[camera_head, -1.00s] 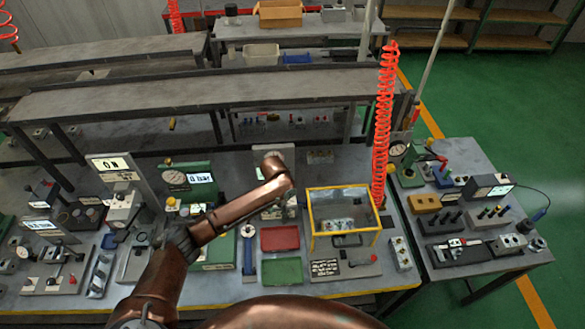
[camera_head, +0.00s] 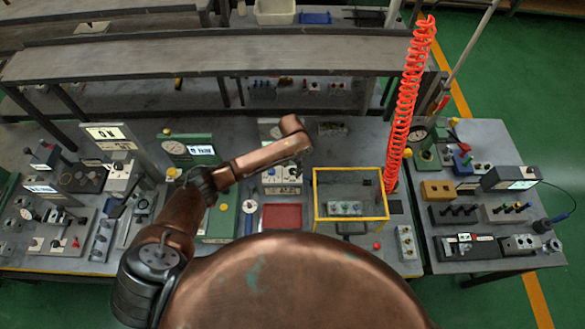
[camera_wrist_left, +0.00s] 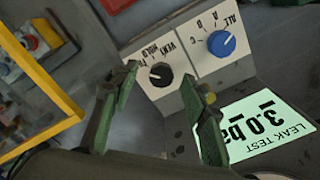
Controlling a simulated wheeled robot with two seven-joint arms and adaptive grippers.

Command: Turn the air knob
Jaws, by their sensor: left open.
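In the left wrist view, a black knob (camera_wrist_left: 160,75) sits on a white panel, whose lettering seems to include VENT and HOLD. A blue knob (camera_wrist_left: 221,43) marked ALL, A, B, C is on the panel beside it. A lit display (camera_wrist_left: 268,127) reads LEAK TEST 3.0 bar. No label here says air, so I cannot tell which knob is the air knob. My left gripper (camera_wrist_left: 161,76) is open, its green fingers on either side of the black knob in the picture; contact cannot be told. In the head view its fingers are not clear. My right gripper is not in view.
A yellow-framed clear box (camera_head: 350,217) stands right of my left forearm, and its frame (camera_wrist_left: 45,57) is close by in the wrist view. A red tray (camera_head: 283,216) lies on the bench. A red coiled hose (camera_head: 409,105) hangs at the right. Several instruments crowd the left side.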

